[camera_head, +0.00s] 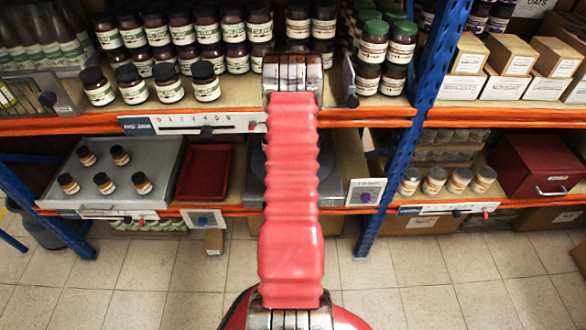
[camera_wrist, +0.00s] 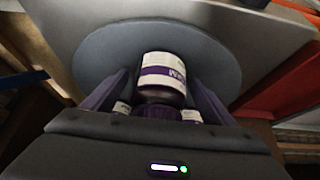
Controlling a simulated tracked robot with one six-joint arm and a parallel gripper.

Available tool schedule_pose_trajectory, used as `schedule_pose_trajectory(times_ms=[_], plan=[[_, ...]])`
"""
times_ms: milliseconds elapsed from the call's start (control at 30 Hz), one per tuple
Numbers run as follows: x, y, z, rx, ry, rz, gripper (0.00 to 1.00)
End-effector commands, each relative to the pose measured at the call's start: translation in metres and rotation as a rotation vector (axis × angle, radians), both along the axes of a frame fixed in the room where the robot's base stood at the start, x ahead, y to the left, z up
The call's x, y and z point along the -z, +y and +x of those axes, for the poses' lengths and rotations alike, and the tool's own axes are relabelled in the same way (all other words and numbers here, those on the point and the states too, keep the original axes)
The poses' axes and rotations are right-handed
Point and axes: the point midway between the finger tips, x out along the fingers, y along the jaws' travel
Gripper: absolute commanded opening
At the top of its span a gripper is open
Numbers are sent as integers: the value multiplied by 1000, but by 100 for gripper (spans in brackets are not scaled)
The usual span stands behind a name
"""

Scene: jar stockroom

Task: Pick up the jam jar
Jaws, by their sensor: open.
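In the wrist view a jar with a white and purple label (camera_wrist: 162,72) is on a round grey plate (camera_wrist: 105,50). The label lettering looks upside down in the picture. Nearer to me is a dark purple, lid-like shape (camera_wrist: 163,112), with bits of white label on both sides, mostly hidden by my gripper body; I cannot tell whether it is a separate jar. My gripper (camera_wrist: 157,95) is open, with one finger on each side of the labelled jar; contact is not clear. In the head view my red arm hides the gripper and this jar.
A red tray (camera_head: 204,173) and a grey platform with several small jars (camera_head: 107,171) are left of my arm on the lower shelf. A blue upright (camera_head: 413,115) and red box (camera_head: 541,165) are to the right.

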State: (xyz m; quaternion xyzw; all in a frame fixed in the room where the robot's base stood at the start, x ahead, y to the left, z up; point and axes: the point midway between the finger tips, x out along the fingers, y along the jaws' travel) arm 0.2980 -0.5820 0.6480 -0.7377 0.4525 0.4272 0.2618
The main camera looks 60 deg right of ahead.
Motion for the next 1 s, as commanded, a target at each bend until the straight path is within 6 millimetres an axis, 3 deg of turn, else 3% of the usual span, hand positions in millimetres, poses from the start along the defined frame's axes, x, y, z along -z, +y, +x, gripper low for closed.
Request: schedule_pose_trajectory(times_ms=[300,1000], plan=[[0,0,0,0,0,0,78],[0,0,0,0,0,1,29]])
